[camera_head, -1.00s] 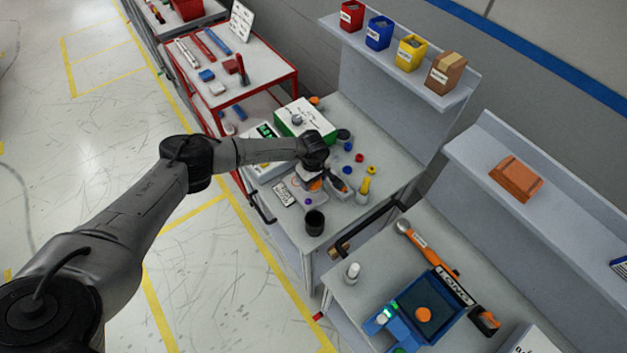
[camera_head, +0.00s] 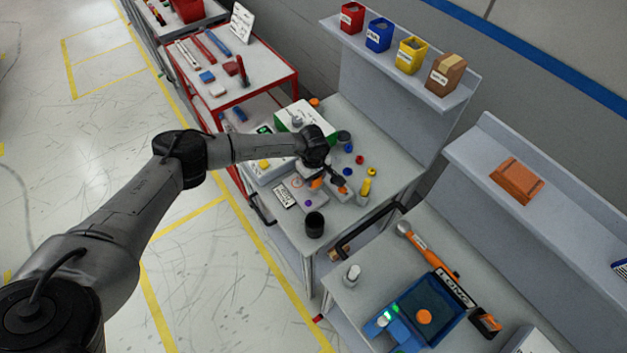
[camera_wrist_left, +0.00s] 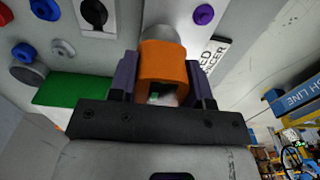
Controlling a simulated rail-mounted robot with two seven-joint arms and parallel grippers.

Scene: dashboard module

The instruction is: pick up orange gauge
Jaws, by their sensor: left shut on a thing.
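The orange gauge (camera_wrist_left: 162,72) sits between the two purple-tipped fingers of my left gripper (camera_wrist_left: 163,88) in the left wrist view. The fingers press on both its sides, and a grey rounded part shows beyond it. In the head view my left gripper (camera_head: 326,180) is over the middle workbench, with a bit of the orange gauge (camera_head: 316,183) showing at it. The head view does not make clear how far the gauge is above the bench. My right gripper is not in view.
A black cup (camera_head: 315,225), a yellow piece (camera_head: 365,187) and a green-and-white box (camera_head: 303,122) stand close around on the bench (camera_head: 382,155). A shelf with coloured bins (camera_head: 379,33) is behind. A blue tray (camera_head: 429,308) is on the nearer bench.

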